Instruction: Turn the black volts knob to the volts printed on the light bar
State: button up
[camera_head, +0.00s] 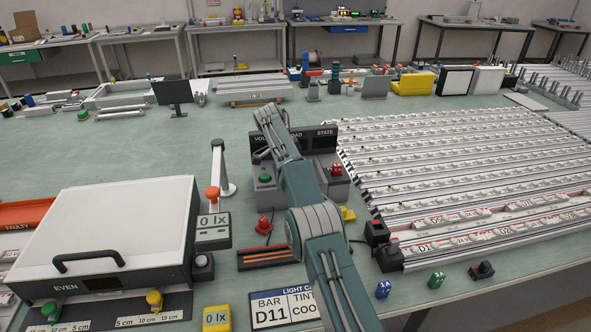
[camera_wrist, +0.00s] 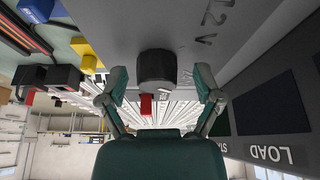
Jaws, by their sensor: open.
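The black volts knob (camera_wrist: 157,70) sticks out of a grey panel face in the wrist view, which looks upside down. An upside-down mark that seems to read 12V (camera_wrist: 208,17) is printed on the panel near it. My gripper (camera_wrist: 162,82) is open, with one finger on each side of the knob and visible gaps to both. In the head view my arm hides the knob and my gripper. The dark display with STATE (camera_head: 325,138) shows partly behind my arm.
A light card (camera_head: 268,311) reads BAR D11 and is partly covered by my arm. A white lidded box (camera_head: 110,235) stands left. Red (camera_head: 264,226) and green (camera_head: 265,178) pieces stand near the panel. In the wrist view a red part (camera_wrist: 146,105) shows just below the knob.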

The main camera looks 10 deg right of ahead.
jog(key=shift+d+r, duration=0.1)
jog(key=shift+d, duration=0.15)
jog(key=shift+n, duration=0.3)
